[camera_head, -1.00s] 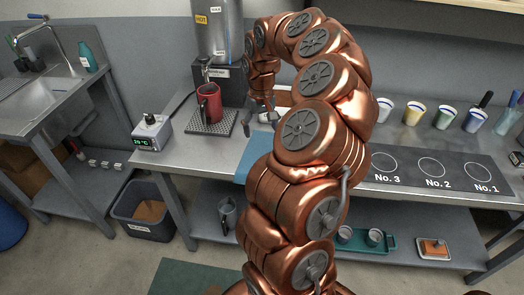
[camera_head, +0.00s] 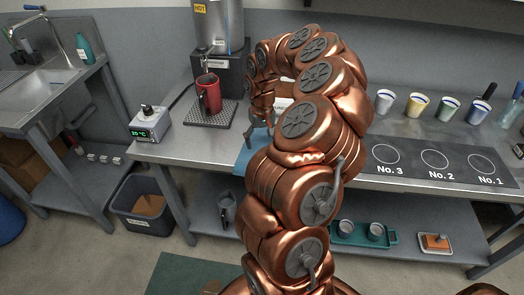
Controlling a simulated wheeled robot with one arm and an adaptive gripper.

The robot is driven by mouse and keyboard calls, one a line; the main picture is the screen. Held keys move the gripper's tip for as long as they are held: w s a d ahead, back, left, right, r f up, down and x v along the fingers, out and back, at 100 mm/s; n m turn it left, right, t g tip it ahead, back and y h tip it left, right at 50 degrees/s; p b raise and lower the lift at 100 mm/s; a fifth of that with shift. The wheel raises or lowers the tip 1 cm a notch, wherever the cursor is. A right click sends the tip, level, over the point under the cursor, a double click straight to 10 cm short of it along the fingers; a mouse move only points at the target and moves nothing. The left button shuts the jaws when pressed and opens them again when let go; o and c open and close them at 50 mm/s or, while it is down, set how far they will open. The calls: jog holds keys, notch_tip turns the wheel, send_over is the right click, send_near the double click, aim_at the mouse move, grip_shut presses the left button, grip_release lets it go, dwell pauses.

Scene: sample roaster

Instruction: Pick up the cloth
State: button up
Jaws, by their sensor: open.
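A flat blue piece that looks like the cloth (camera_head: 246,163) lies at the front edge of the steel bench (camera_head: 180,150). My copper arm hides its right side, so its full outline cannot be seen. My gripper (camera_head: 260,133) points down just behind and above the visible part of the cloth. Its dark fingers are open, with nothing seen between them. The arm covers part of the gripper, and I cannot tell whether a finger touches the cloth.
A red mug (camera_head: 209,95) stands on a drip tray (camera_head: 211,115) under the hot water dispenser (camera_head: 220,35). Several cups and a numbered black mat (camera_head: 410,160) are at the right.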

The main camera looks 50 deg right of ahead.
jog(key=shift+f, duration=0.55)
jog(key=shift+f, duration=0.1)
jog(key=shift+f+b, duration=0.45)
jog(key=shift+b, duration=0.05)
jog(key=shift+r, duration=0.1)
jog(key=shift+c, duration=1.2)
jog(key=c, duration=1.1)
jog(key=shift+r, duration=0.35)
jog(key=shift+c, duration=0.5)
notch_tip(320, 180, up, 11)
jog(key=p, duration=0.3)
jog(key=shift+r, duration=0.15)
grip_shut()
